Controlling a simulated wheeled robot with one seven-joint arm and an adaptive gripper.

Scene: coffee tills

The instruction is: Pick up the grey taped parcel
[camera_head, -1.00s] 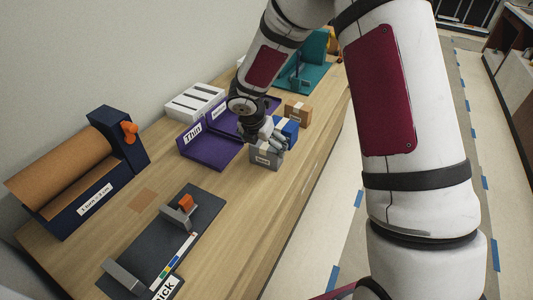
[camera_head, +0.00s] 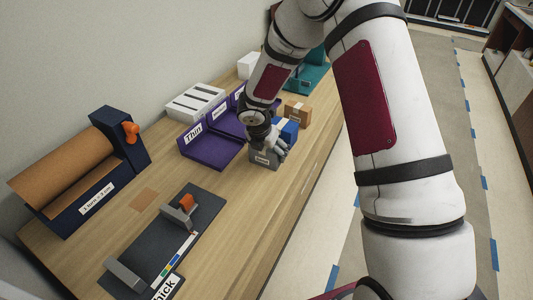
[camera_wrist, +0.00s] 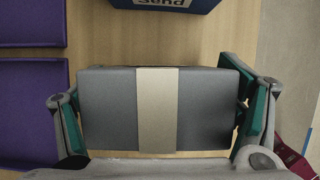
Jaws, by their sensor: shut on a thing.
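The grey taped parcel (camera_wrist: 108,110) is a grey box with a beige tape strip down its middle. It fills the centre of the wrist view, and in the head view the parcel (camera_head: 262,160) is at the counter's right edge, partly covered by my gripper. My gripper (camera_head: 277,145) is down at the parcel. In the wrist view my gripper (camera_wrist: 160,120) has one teal-padded finger at each end of the parcel, shut on it. Whether the parcel is clear of the counter cannot be told.
Purple trays (camera_head: 212,152), one labelled "Thin", are to the left. A dark gauge board (camera_head: 160,245) lies in front, with a brown paper roll (camera_head: 65,162) beyond it.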

